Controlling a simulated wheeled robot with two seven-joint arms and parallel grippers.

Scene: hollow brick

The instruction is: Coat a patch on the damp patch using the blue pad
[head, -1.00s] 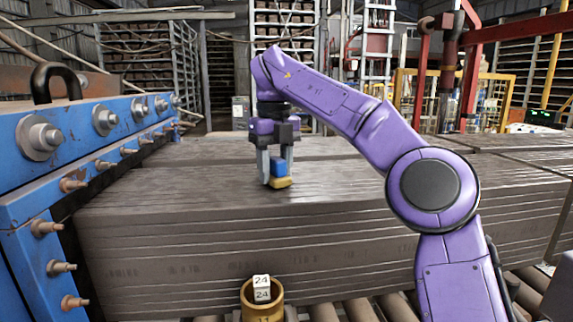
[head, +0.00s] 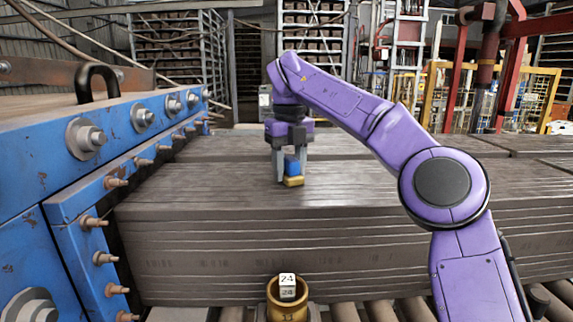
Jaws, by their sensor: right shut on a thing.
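My right gripper (head: 288,176) is shut on the blue pad (head: 291,164), a small blue block with a yellow underside. It holds the pad upright at the top of the grey-brown clay stack (head: 220,175). The yellow face is at or just above the top surface; I cannot tell whether it touches. No distinct damp patch can be made out on the clay, and part of the surface is hidden behind the gripper. My left gripper is not in view.
A blue bolted steel frame (head: 60,165) stands along the left. A brass cup (head: 288,300) with a white block marked 24 (head: 287,286) stands in front of the stack. Metal rollers (head: 380,310) run below. The stack top to the right is largely clear.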

